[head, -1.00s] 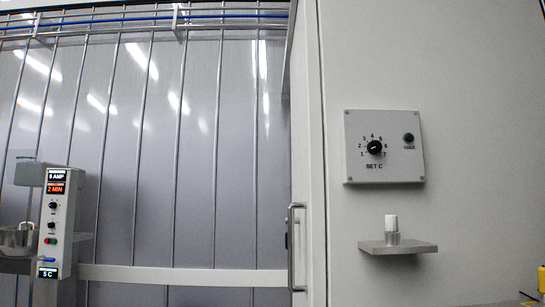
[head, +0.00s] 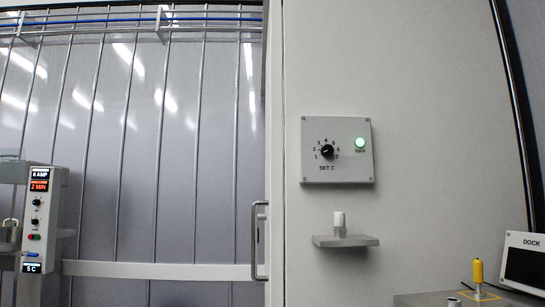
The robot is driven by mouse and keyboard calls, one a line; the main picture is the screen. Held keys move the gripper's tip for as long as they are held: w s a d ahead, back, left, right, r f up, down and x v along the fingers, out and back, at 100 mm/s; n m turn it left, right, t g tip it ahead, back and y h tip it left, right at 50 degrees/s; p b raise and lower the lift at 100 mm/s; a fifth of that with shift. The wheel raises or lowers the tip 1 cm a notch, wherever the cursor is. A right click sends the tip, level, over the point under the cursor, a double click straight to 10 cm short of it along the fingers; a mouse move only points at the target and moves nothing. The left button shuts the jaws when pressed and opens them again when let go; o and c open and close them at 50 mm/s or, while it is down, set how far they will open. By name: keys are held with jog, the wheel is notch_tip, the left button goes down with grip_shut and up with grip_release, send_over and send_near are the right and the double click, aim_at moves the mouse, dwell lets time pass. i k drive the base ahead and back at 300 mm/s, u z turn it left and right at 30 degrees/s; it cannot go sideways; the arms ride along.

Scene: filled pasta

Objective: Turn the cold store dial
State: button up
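The cold store dial (head: 327,151) is a black knob on a light grey panel (head: 350,174) on the pale wall, right of centre. It has numbers 1 to 7 around it and "SET C" below. Its pointer is too small to read surely. My gripper is not in view.
Below the panel, a small grey shelf (head: 346,241) carries a white-capped piece (head: 340,219). A door with a vertical handle (head: 258,241) is left of it. At lower right are a yellow-topped post (head: 477,270) and a DOCK screen (head: 523,262). At left stands a control unit (head: 38,215).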

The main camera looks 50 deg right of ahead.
aim_at(327, 151)
jog(key=u, duration=0.2)
jog(key=i, duration=0.25)
jog(key=z, duration=2.4)
